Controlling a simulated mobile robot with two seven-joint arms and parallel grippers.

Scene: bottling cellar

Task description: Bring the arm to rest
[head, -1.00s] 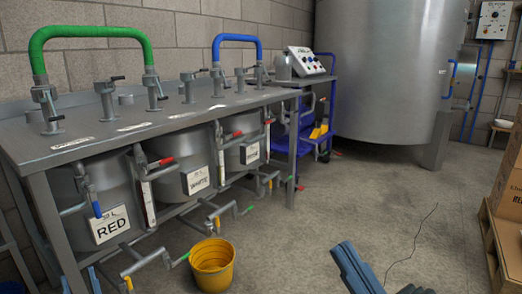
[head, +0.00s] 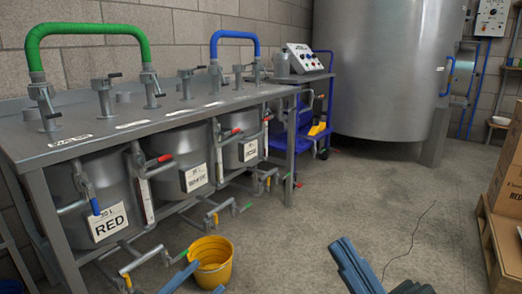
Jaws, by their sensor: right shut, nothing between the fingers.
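My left gripper (head: 180,279) shows as a blue-grey part at the bottom edge, in front of the yellow bucket. Only a small part of it is in view, and its jaw opening cannot be made out. My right gripper (head: 354,265) shows as a blue-grey part at the bottom, right of centre, above bare floor. It is shut and empty. Most of both arms is outside the picture.
A yellow bucket (head: 212,250) stands on the floor beside the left gripper. A metal bench (head: 170,118) with valves, hoses and labelled tanks fills the left. A pallet (head: 487,240) with cartons stands at right. The floor between is clear, apart from a thin dark cable (head: 413,240).

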